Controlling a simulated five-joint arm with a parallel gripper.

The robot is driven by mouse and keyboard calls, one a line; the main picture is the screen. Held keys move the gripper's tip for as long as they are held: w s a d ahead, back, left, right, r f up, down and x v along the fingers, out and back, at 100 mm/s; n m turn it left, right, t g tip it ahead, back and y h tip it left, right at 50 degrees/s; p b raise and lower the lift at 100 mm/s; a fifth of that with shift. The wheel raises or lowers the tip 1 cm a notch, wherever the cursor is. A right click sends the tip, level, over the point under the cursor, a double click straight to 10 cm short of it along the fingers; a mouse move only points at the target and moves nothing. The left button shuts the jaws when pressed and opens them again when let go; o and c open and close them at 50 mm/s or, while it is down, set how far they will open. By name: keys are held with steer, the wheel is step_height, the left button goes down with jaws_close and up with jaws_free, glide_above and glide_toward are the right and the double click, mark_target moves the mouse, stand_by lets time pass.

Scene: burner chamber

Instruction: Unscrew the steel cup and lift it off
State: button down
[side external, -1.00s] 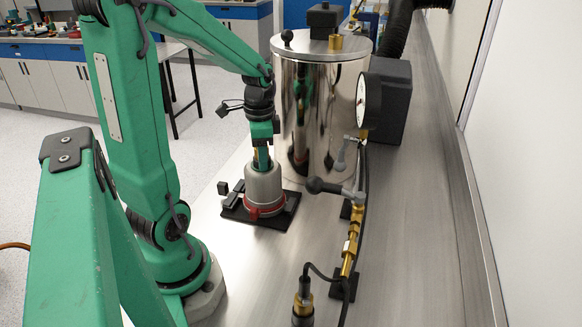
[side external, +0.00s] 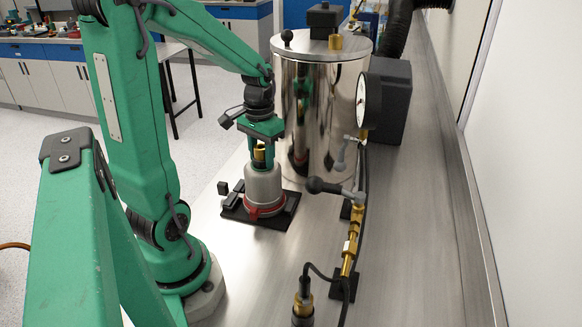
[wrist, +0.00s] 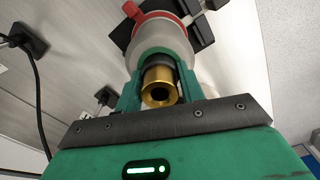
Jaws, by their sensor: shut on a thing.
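The steel cup (side external: 263,187), a matte grey rounded body, stands upright with a red ring (side external: 265,211) around its foot, on a black base plate (side external: 234,211). A brass fitting (side external: 259,153) shows above its top, between my fingers. My gripper (side external: 262,165) comes straight down from above and is shut on the cup's upper part. In the wrist view, the green fingers (wrist: 159,62) flank the brass fitting (wrist: 158,88) and meet the grey cup (wrist: 156,36). The exact finger contact is partly hidden. No gap shows between cup and base.
A tall shiny steel cylinder (side external: 318,110) stands close behind the cup. To the right are a black-handled lever (side external: 325,187), brass piping (side external: 351,245) and a round gauge (side external: 368,101). The metal bench in front of the base plate (side external: 265,270) is clear.

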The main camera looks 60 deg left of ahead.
steer(key=shift+n, duration=1.3)
steer(key=c, duration=0.6)
jaws_free()
steer(key=shift+o, duration=0.2)
steer(key=m, duration=0.7)
steer(key=shift+m, duration=1.5)
steer(key=shift+m, duration=0.3)
